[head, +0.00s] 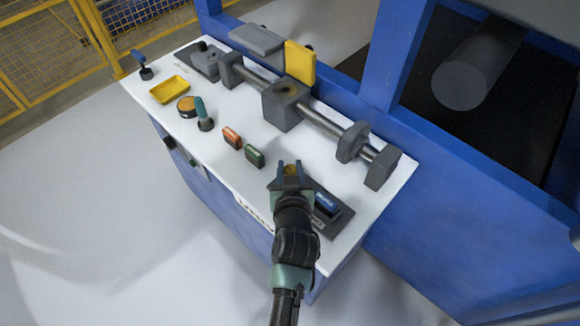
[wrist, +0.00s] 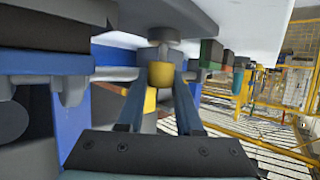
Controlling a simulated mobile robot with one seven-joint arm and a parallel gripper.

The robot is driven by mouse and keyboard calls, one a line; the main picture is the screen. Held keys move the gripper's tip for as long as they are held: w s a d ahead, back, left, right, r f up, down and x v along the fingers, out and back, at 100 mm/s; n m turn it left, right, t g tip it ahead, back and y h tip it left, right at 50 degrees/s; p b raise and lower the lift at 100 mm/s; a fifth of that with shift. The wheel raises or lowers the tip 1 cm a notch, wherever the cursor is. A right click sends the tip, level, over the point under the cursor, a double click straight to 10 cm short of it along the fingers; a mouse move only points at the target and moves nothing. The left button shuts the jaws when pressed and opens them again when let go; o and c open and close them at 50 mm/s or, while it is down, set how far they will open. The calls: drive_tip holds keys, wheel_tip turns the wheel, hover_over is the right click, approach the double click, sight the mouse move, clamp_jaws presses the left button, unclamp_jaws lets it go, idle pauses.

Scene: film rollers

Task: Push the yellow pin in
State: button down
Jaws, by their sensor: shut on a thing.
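The yellow pin (wrist: 160,75) shows in the wrist view as a short yellow knob on a grey stem, which meets a grey part beyond it. My gripper (wrist: 161,80) is shut on the knob, one finger on each side. In the head view my gripper (head: 290,168) is at the front of the white table, and a small dull-yellow bit of the pin (head: 291,171) shows between the jaws. How deep the stem sits cannot be told, as the fingers and the grey part hide it.
A dark plate with a blue part (head: 326,203) lies right of my gripper. Orange (head: 231,137) and green (head: 255,156) blocks stand to its left. A grey rod with blocks (head: 318,120) runs behind on the white table (head: 200,155). Blue machine posts (head: 397,55) rise at the back.

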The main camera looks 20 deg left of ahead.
wheel_tip(320, 180, down, 2)
drive_tip(key=shift+b, duration=0.8)
drive_tip(key=shift+r, duration=0.1)
drive_tip(key=c, duration=0.6)
unclamp_jaws()
drive_tip(key=shift+o, duration=0.2)
drive_tip(key=v, duration=1.3)
drive_tip(key=shift+r+p, duration=0.1)
drive_tip(key=shift+p, duration=0.3)
drive_tip(key=shift+w, duration=0.1)
